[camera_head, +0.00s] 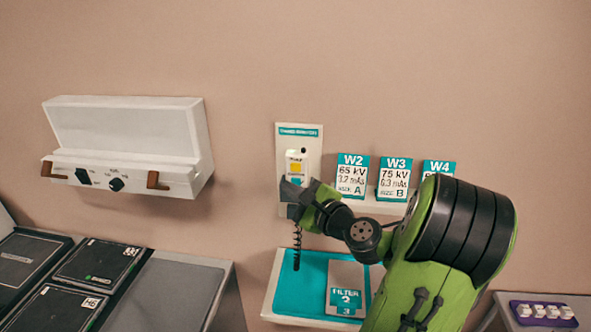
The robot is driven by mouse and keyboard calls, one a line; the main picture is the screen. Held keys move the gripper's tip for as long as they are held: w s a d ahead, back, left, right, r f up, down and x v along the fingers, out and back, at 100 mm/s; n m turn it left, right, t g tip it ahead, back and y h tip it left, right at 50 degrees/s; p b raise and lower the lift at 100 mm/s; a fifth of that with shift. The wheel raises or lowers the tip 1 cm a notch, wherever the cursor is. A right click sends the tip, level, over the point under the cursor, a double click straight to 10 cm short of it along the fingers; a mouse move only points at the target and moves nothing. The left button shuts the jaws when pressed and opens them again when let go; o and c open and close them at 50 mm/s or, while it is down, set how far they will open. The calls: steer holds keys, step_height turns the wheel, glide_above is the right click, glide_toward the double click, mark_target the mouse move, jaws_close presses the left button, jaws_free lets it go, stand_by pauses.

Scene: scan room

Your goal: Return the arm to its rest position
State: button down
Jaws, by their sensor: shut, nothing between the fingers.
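My gripper (290,200) is at the end of my green and black arm, in the middle of the head camera view. It is shut with nothing held. It is in front of the lower part of a white wall panel (314,140), which carries a small white hand switch (296,158) with a yellow label. I cannot tell whether the gripper touches the panel. My arm comes up from the lower right and hides part of the shelf and cards behind it.
Cards W2 (352,176), W3 (394,179) and W4 (438,167) stand on a wall shelf. A teal tray (295,282) holds a filter plate (346,285) below. A white wall box (125,135) with knobs hangs left, above dark cassettes (100,262). A purple rack (543,313) is lower right.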

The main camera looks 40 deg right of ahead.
stand_by(0.6)
steer(key=a+f+n+g+y, duration=0.2)
steer(key=a+f+n+g, duration=0.15)
steer(key=a+n, duration=0.55)
steer(key=a+f+n+g+y, duration=0.2)
steer(key=a+n+g+y, duration=0.15)
steer(key=a+n, duration=0.55)
steer(key=s+a+r+n+g+h, duration=0.1)
steer(key=s+a+n+g, duration=0.1)
steer(key=s, duration=0.7)
steer(key=s+a+r+n+g+h, duration=0.1)
steer(key=s+a+n+g+h, duration=0.1)
steer(key=s+a+n, duration=0.3)
steer(key=s+n, duration=0.2)
steer(key=s, duration=0.2)
steer(key=shift+n, duration=0.3)
steer(key=shift+h, duration=0.25)
steer(key=shift+d, duration=0.1)
